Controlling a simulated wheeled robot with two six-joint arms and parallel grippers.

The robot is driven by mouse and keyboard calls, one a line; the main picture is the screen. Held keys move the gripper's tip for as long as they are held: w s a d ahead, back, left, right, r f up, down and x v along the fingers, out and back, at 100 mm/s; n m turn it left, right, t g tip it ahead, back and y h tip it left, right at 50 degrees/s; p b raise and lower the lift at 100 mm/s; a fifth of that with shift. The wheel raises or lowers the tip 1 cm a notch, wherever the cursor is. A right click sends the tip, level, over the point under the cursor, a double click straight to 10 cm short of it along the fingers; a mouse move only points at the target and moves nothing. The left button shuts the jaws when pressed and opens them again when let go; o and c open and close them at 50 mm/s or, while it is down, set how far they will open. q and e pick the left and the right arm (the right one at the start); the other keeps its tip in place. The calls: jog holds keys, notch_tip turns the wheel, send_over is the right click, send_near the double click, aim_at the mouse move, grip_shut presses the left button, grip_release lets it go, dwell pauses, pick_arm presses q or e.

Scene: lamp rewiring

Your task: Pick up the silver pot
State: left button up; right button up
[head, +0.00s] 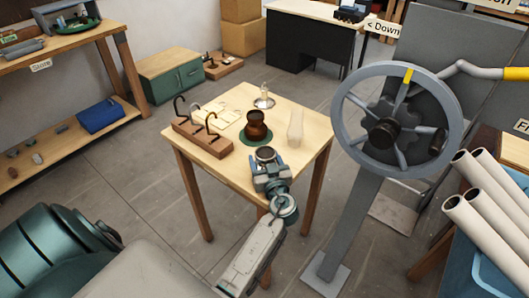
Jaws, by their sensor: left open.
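A small round silver-grey pot (265,153) with a dark inside is near the front edge of the wooden table (229,163). My left gripper (267,162) is open right at this pot, on its near side. The gripper hides the pot's lower part, and I cannot tell whether the fingers touch it. My right gripper is not in view.
A brown pot (257,127) on a green mat stands just behind. A wooden block with hooks (203,138) is at the left, a pale translucent piece (296,128) at the right, and a candle holder (264,101) at the back. A large handwheel (345,108) stands right of the table.

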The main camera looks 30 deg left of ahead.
pick_arm(q)
jog(key=shift+w+a, duration=0.1)
jog(key=shift+w, duration=0.05)
jog(key=shift+r, duration=0.2)
jog(key=shift+s+d+r, duration=0.1)
jog(key=shift+s+d, duration=0.1)
jog(key=shift+d, duration=0.1)
jog(key=shift+s, duration=0.1)
jog(key=c, duration=0.8)
